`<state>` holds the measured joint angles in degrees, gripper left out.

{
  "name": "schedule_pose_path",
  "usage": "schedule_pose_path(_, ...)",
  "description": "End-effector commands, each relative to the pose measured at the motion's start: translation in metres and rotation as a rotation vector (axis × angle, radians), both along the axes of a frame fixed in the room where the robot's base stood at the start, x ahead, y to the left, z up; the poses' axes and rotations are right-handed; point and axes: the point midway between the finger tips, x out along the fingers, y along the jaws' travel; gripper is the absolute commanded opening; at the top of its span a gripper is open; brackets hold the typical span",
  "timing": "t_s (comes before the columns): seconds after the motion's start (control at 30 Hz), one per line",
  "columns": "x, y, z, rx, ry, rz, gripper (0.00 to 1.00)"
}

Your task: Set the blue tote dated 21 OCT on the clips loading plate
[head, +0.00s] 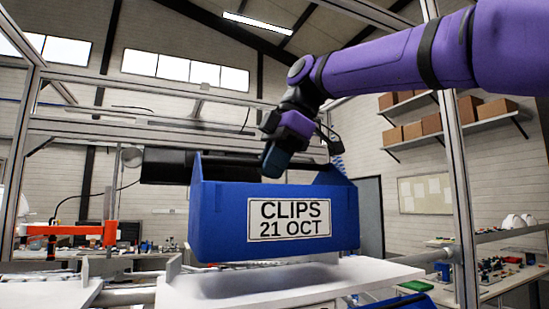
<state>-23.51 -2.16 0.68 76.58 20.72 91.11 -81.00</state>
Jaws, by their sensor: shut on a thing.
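The blue tote (224,226) hangs in the middle of the head view, its white label reading CLIPS 21 OCT facing me. My gripper (274,170) reaches down from the upper right and is shut on the tote at its top. The fingertips are partly hidden against the tote. A pale flat plate (190,293) lies below the tote, with a soft shadow on it. The tote's underside appears a little above the plate, with a visible gap. No writing shows on the plate.
Metal frame posts (458,180) stand at left and right. A side bench (510,277) with small parts is at the right. Another blue thing (400,301) shows at the bottom edge, and a red-orange device (82,233) stands at the left.

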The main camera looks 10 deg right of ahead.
Motion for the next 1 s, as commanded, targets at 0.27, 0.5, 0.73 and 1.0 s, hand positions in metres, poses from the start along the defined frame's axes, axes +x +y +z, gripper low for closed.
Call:
schedule_pose_path(0.27, -0.001, 0.0, -0.022, 0.0, 0.0, 0.0, 0.0)
schedule_pose_path(0.5, -0.001, 0.0, -0.035, 0.0, -0.001, 0.001, 0.0)
schedule_pose_path(0.73, -0.001, 0.0, -0.039, 0.0, -0.001, 0.001, 0.0)
schedule_pose_path(1.0, -0.001, 0.0, -0.039, 0.0, -0.001, 0.001, 0.0)
